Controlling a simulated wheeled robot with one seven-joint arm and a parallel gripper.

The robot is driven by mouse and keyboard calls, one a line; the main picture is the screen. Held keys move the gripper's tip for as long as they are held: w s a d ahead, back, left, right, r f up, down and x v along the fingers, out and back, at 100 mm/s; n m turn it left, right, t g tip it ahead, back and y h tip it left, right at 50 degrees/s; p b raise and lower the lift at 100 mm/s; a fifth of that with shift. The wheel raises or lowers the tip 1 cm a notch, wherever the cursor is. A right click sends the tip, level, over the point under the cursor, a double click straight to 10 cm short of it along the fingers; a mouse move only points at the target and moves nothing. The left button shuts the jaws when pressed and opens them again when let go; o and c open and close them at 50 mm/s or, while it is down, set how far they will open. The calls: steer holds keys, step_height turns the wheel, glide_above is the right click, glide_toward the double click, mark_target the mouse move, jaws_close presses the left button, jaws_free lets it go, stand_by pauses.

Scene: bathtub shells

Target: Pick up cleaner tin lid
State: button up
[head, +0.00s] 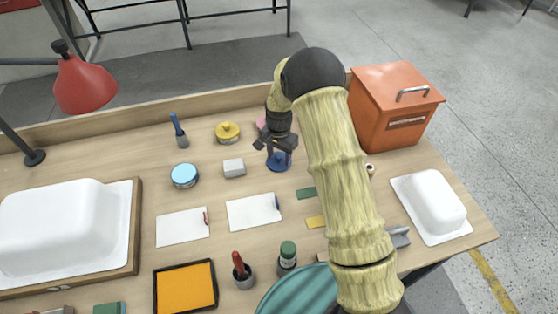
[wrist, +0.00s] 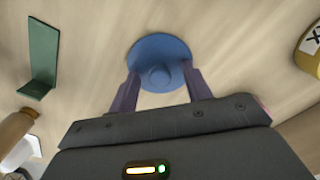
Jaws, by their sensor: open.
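A round blue lid (head: 279,161) with a small raised knob lies on the wooden table, partly hidden by my gripper in the head view. I take it for the cleaner tin lid, though no label shows. In the wrist view the blue lid (wrist: 160,52) sits straight ahead, its knob between the two fingers. My gripper (head: 275,141) is open and empty above the lid. Its fingertips (wrist: 160,76) overlap the lid's near edge in the wrist view; I cannot tell whether they touch it.
A yellow knobbed tin (head: 228,133) and a light-blue tin (head: 184,176) stand to the left, with a grey block (head: 234,168) nearer. A pink object (head: 261,122) is partly hidden behind my gripper. An orange box (head: 393,105) stands right. White cards (head: 253,211) lie in front.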

mark_target(279, 156)
jaws_close()
steer(key=shift+r, duration=0.1)
step_height(279, 156, up, 10)
steer(key=shift+b, duration=0.45)
stand_by(0.6)
